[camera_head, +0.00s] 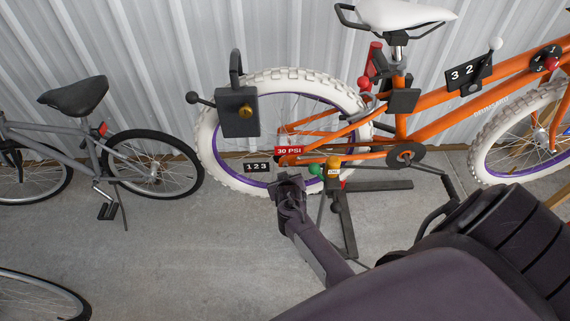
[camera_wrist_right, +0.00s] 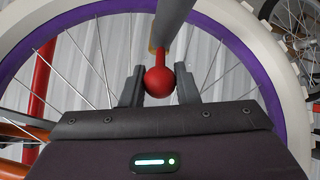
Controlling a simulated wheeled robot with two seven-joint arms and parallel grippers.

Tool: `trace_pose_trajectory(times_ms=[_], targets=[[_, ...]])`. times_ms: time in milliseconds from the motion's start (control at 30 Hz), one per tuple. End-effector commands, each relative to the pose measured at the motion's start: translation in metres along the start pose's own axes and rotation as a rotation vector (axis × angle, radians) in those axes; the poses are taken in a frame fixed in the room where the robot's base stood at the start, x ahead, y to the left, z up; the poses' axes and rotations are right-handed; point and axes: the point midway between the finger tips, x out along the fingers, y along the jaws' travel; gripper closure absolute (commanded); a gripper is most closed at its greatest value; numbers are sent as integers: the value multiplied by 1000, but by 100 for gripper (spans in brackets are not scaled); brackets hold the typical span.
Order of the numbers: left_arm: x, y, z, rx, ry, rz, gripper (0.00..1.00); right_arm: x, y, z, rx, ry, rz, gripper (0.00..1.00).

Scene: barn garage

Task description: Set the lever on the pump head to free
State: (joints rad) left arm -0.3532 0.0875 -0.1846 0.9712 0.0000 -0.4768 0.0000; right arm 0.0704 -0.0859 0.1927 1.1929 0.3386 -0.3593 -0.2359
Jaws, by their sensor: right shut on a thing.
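In the wrist view a red ball knob (camera_wrist_right: 159,82) sits on a short red rod that meets a grey bar above it. I take it for the pump head's lever. The fingers of my right gripper (camera_wrist_right: 160,90) are closed on both sides of the knob. In the head view my right gripper (camera_head: 291,190) is low in front of the orange bicycle's rear wheel (camera_head: 215,160), and hides the knob. A red "30 PSI" label (camera_head: 288,149) and a "1 2 3" plate (camera_head: 257,167) are just above it. The lever's setting cannot be read. My left gripper is not in view.
A dark box (camera_head: 238,112) with a brass knob stands before the rear tyre. A green ball (camera_head: 315,169) and a dark stand (camera_head: 346,225) are right of my gripper. A grey bicycle (camera_head: 75,125) is at left. The floor between is clear.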

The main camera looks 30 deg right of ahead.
Motion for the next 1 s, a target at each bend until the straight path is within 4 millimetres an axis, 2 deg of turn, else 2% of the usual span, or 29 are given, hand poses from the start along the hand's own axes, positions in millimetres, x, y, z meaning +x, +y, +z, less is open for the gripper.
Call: trace_pose_trajectory(times_ms=[567, 600, 733, 767, 1000], targets=[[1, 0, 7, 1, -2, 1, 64, 0, 1, -1, 1, -15, -4, 95], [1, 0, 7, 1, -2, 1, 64, 0, 1, -1, 1, -15, -4, 71], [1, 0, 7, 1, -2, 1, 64, 0, 0, -1, 1, -15, -4, 54], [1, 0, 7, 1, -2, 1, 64, 0, 0, -1, 1, -15, -4, 51], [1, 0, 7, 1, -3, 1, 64, 0, 0, -1, 1, -15, -4, 51]])
